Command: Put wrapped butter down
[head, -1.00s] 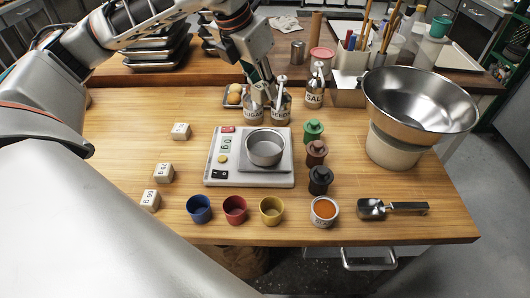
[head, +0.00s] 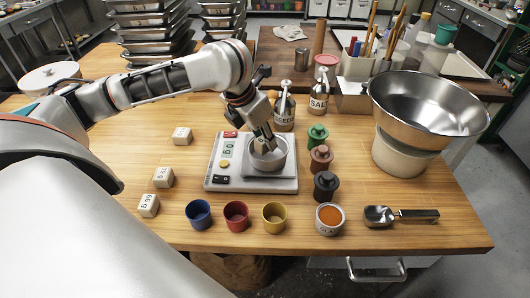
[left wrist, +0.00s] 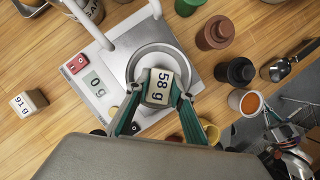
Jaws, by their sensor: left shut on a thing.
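My left gripper (head: 262,137) is shut on a small pale wrapped butter block (left wrist: 160,87) marked "58 g", which shows between its green fingers in the left wrist view. The gripper points down over the round metal bowl (head: 279,163) on the kitchen scale (head: 220,183). The butter is over the bowl; I cannot tell whether it touches the bottom. In the head view the fingers mostly hide it. The scale's display (left wrist: 96,84) seems to read 0. Three more pale labelled blocks stand to the left, one of them the far block (head: 182,136).
Green, brown and black lidded pots, the black one (head: 326,187) nearest, stand close to the scale's right. Blue (head: 199,214), red and yellow cups line the front. A scoop (head: 400,215) and a large steel bowl (head: 425,105) are at right. Table between blocks and scale is clear.

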